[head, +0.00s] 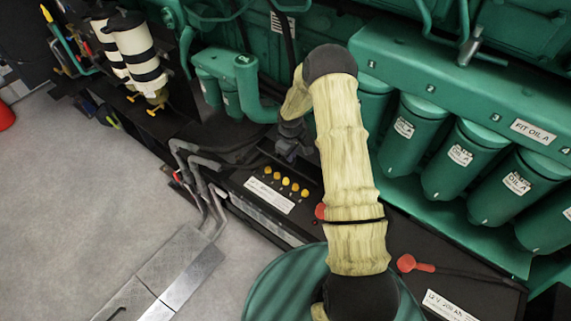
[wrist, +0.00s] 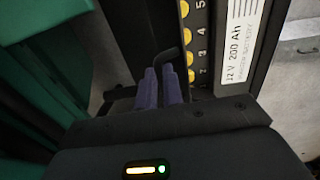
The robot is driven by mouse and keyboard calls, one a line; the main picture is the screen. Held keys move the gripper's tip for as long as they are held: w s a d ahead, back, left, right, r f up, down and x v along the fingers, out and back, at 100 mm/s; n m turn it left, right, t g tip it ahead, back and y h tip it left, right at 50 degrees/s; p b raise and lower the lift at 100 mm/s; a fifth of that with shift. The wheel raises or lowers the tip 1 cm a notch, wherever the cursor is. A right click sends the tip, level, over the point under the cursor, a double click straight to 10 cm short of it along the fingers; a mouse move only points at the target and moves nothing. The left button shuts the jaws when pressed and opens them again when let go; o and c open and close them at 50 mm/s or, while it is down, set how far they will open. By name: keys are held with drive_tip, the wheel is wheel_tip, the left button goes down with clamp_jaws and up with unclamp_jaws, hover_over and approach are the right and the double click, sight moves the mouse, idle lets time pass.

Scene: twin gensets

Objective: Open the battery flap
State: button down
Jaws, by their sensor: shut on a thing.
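The black battery (head: 240,190) lies low in front of the green engine. Its row of yellow caps (head: 286,182) and white label (head: 268,195) show, and the caps also show in the wrist view (wrist: 187,35). A dark flat panel (wrist: 140,28) beside the caps looks like the battery flap; how far it stands open I cannot tell. A black bent handle (wrist: 171,58) is at its edge. My gripper (head: 290,153) is beside the caps; its purple fingers (wrist: 164,84) are closed together on the handle. The exact contact is partly hidden.
Green oil filters (head: 407,132) stand in a row at right. Red terminal covers (head: 411,264) and a second labelled battery part (head: 450,305) lie at lower right. Grey pipes (head: 195,165) run at left of the battery. The grey floor (head: 80,200) is open at left.

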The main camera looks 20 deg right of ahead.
drive_tip(key=shift+g, duration=0.3)
drive_tip(key=shift+w+d+f+b, duration=0.3)
drive_tip(key=shift+d+b, duration=0.05)
drive_tip(key=shift+d, duration=0.3)
drive_tip(key=shift+w+d+f+b, duration=0.25)
drive_tip(key=shift+w+d+b, duration=0.1)
drive_tip(key=shift+d, duration=0.3)
drive_tip(key=shift+w+d+f+b, duration=0.25)
drive_tip(key=shift+d+f+b, duration=0.1)
drive_tip(key=shift+d, duration=0.3)
drive_tip(key=shift+w+d, duration=0.1)
drive_tip(key=shift+d, duration=0.05)
drive_tip(key=c, duration=1.5)
unclamp_jaws()
drive_tip(key=shift+r, duration=0.2)
wheel_tip(320, 180, up, 18)
drive_tip(key=a+b, duration=0.1)
drive_tip(key=b, duration=0.1)
drive_tip(key=shift+a+f, duration=0.15)
drive_tip(key=shift+f, duration=0.05)
